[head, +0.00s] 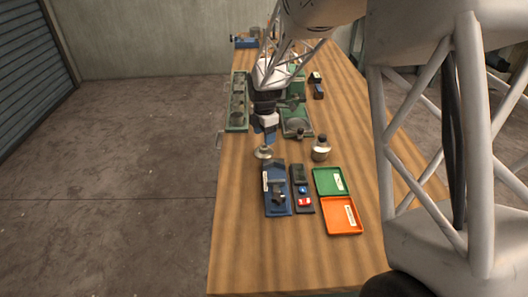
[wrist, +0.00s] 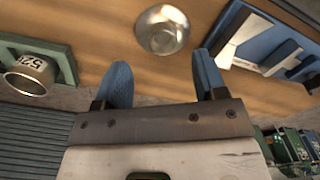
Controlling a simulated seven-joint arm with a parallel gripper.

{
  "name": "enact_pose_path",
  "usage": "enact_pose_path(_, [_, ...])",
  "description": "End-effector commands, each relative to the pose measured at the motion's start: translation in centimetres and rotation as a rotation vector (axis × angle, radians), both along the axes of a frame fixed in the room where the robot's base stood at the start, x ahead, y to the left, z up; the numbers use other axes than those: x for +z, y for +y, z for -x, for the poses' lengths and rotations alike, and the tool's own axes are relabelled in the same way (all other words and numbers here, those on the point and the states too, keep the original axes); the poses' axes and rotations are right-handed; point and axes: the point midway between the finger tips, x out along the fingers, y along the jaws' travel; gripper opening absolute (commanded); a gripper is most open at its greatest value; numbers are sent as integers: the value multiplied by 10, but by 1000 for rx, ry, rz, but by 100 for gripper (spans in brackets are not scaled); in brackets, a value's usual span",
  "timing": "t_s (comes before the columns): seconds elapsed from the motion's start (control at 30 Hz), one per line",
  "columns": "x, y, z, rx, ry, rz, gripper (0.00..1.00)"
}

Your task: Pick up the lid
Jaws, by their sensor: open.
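A small round shiny metal piece, which looks like the lid (head: 263,152), stands on the wooden table just below my gripper (head: 265,136). In the wrist view the same metal piece (wrist: 162,30) shows whole, beyond and between my two blue fingertips (wrist: 162,62). My gripper is open and empty, with a gap between the fingers and the metal piece. I cannot tell whether it touches anything beneath it.
A blue fixture (head: 275,205), a dark tray with small parts (head: 303,172), a green tray (head: 325,182) and an orange tray (head: 340,218) lie in front. A metal jar (head: 320,148) stands right. Green fixtures (head: 237,110) stand behind. The table's front (head: 250,260) is clear.

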Motion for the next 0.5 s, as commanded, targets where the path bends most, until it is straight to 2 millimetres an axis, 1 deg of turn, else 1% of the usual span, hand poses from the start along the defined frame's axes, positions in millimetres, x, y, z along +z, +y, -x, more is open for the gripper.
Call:
enact_pose_path(0.17, [-8, -1, 1, 0, 2, 1, 65])
enact_pose_path(0.5, [-44, -3, 2, 0, 1, 0, 65])
